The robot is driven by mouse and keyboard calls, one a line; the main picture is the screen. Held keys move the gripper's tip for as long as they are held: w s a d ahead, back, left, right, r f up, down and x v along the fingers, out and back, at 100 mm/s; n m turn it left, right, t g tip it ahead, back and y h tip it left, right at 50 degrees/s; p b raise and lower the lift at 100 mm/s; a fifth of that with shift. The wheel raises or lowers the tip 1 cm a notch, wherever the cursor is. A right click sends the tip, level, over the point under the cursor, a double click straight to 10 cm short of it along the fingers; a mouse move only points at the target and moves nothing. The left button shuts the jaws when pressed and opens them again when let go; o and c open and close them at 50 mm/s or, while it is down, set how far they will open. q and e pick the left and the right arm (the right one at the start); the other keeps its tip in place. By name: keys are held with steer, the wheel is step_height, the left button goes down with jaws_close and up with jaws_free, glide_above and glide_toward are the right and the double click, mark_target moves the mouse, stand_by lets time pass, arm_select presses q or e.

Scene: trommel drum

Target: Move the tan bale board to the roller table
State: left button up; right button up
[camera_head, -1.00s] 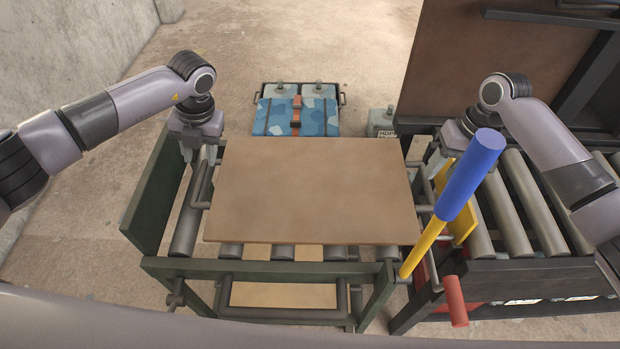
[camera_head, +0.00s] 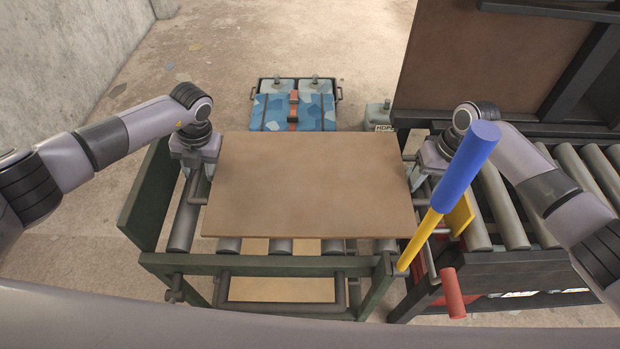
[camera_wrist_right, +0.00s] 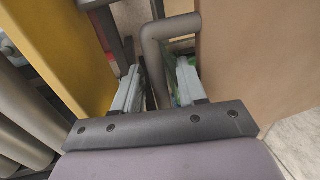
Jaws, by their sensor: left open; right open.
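The tan bale board (camera_head: 310,185) lies flat above the rollers of a green-framed roller stand in the head view, with grey bent handles at its left side (camera_head: 199,188) and right side. The board also shows in the right wrist view (camera_wrist_right: 255,50). My left gripper (camera_head: 192,172) is open at the left handle; whether the bar is between its fingers is hard to tell. My right gripper (camera_head: 424,172) is open at the right edge. In the right wrist view, a grey handle bar (camera_wrist_right: 155,55) runs between its open fingers (camera_wrist_right: 158,88).
The green stand (camera_head: 270,265) has an upright side panel on its left. Another roller table (camera_head: 500,210) stands close on the right. A blue-and-yellow lever (camera_head: 465,170) rises near my right gripper. A brown panel (camera_head: 490,65) stands behind. A blue camouflage case (camera_head: 293,110) lies beyond the board.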

arm_select(q)
jaws_close()
arm_select(e)
jaws_close()
arm_select(q)
steer(key=shift+w+r, duration=0.1)
steer(key=shift+r, duration=0.05)
arm_select(e)
steer(key=shift+w+r, duration=0.1)
steer(key=shift+r, duration=0.05)
stand_by(0.9)
